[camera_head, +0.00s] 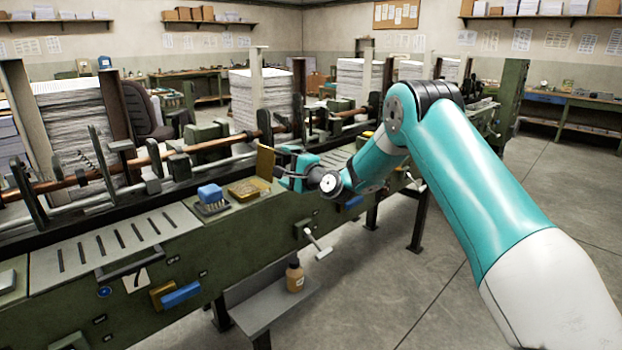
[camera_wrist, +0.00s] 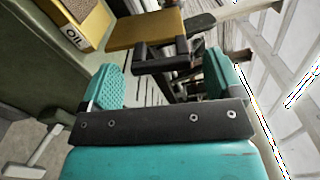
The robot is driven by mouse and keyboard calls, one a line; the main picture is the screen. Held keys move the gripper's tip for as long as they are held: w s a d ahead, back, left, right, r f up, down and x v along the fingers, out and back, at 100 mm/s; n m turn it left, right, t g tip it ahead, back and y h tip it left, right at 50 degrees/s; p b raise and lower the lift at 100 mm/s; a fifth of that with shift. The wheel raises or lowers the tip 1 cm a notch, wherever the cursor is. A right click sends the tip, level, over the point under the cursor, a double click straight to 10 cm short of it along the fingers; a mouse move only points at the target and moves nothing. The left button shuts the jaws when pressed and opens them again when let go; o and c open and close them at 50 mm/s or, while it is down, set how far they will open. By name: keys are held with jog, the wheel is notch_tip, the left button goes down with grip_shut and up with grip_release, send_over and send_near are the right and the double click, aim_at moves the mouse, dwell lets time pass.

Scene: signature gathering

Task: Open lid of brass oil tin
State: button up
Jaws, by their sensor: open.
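The brass oil tin (camera_head: 247,190) sits on top of the green machine. Its hinged lid (camera_head: 265,163) stands up roughly vertical at the tin's right edge, so the tin is open. In the wrist view the tin (camera_wrist: 93,36), marked OIL, is at the upper left and the lid (camera_wrist: 148,29) is at the top centre. My gripper (camera_head: 283,163) is just right of the lid. Its two teal jaws are apart in the wrist view (camera_wrist: 164,77), with no object clearly between them. I cannot tell whether a fingertip touches the lid.
A blue block on a small rack (camera_head: 211,199) stands left of the tin. Rods and brackets of the machine (camera_head: 195,147) run behind it. A brown bottle (camera_head: 294,277) stands on a low shelf below. A crank handle (camera_head: 317,243) sticks out in front. The floor at right is clear.

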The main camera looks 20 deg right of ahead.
jog(key=b+v, duration=0.5)
jog(key=v, duration=1.1)
jog(key=shift+a, duration=0.15)
jog(key=s+a+r+n+g+y+p, duration=0.1)
jog(key=s+a+r+n+g+y, duration=0.2)
jog(key=s+a+n+g, duration=0.45)
jog(key=s+a+r+n+g+y+p, duration=0.25)
jog(key=a+n, duration=0.25)
jog(key=a, duration=0.6)
jog(key=s+n+g+h+p, duration=0.1)
jog(key=s+n+g+h, duration=0.2)
jog(key=s, duration=0.9)
jog(key=s+r+n+g+h+p, duration=0.1)
jog(key=s+n+g+h, duration=0.3)
jog(key=s+n, duration=0.4)
jog(key=s, duration=0.5)
jog(key=shift+s+a+p, duration=0.25)
jog(key=shift+s+p, duration=0.05)
jog(key=shift+p, duration=0.05)
